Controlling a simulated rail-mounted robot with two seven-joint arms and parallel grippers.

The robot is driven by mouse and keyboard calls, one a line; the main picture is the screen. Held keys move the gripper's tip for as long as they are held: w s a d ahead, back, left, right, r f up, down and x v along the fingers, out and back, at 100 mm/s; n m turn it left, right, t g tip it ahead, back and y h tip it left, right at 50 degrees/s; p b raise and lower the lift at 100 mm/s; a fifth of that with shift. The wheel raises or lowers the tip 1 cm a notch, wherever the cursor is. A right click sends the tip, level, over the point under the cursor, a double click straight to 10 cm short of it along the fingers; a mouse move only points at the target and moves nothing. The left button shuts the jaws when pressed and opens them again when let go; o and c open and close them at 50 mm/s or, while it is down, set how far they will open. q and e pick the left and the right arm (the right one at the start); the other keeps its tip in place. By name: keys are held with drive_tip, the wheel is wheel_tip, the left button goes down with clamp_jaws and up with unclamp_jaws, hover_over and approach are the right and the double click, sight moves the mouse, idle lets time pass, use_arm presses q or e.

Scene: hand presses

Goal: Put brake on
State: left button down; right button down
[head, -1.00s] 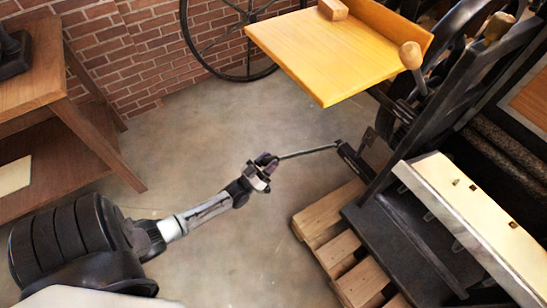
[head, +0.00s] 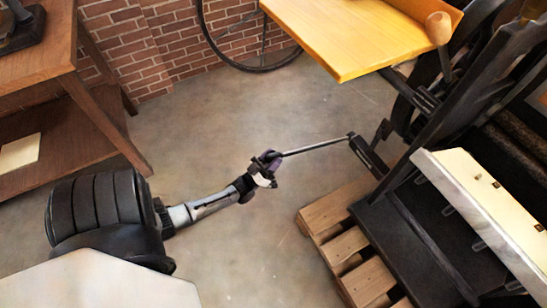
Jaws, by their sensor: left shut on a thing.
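My left gripper (head: 268,160) is shut on the rod's free left end, which has a purple-dark grip. The rod slopes slightly up toward the press. The gripper's fingers are small and partly hidden around the grip. My right gripper is not in view.
A wooden pallet (head: 345,250) lies under the press. A yellow wooden board (head: 365,30) juts out above. A brown wooden table (head: 75,110) stands at the left by a brick wall (head: 170,40). Bare concrete floor (head: 240,250) surrounds my left arm.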

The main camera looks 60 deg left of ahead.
use_arm(q)
drive_tip(key=c, duration=1)
unclamp_jaws()
drive_tip(key=shift+s+f, duration=0.1)
drive_tip(key=shift+f, duration=0.35)
drive_tip(key=shift+c, duration=0.2)
drive_tip(key=o, duration=0.3)
drive_tip(key=shift+s, duration=0.1)
drive_tip(key=shift+r, duration=0.15)
drive_tip(key=shift+s+d+f, duration=0.1)
drive_tip(key=shift+s+f, duration=0.1)
drive_tip(key=shift+s, duration=0.1)
drive_tip(key=p+v, duration=0.2)
drive_tip(key=v, duration=1.1)
